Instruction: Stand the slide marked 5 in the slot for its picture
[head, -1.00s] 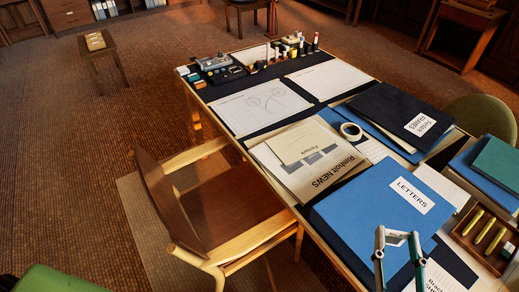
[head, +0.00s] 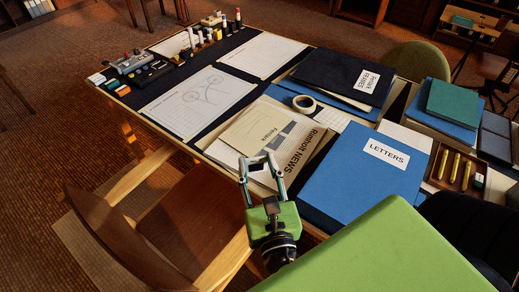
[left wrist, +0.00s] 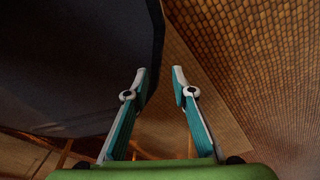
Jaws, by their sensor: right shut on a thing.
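My right gripper (head: 262,160) is in the head view at the desk's near edge, in front of the newspaper. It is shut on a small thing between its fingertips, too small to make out. No mark 5 can be read anywhere. Small upright pieces (head: 209,35) stand in a row along the desk's far left edge, beside a grey device with coloured knobs (head: 130,62) and a dark holder (head: 155,74). No slot can be told apart there. My left gripper (left wrist: 160,70) is open and empty in the left wrist view, beside a dark surface and above the floor.
The desk holds a drawing sheet (head: 200,102), another sheet (head: 262,56), a newspaper (head: 297,158), a tape roll (head: 304,103), a blue LETTERS folder (head: 350,190), and a pen tray (head: 440,181). A chair (head: 100,225) stands close at the near left side.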

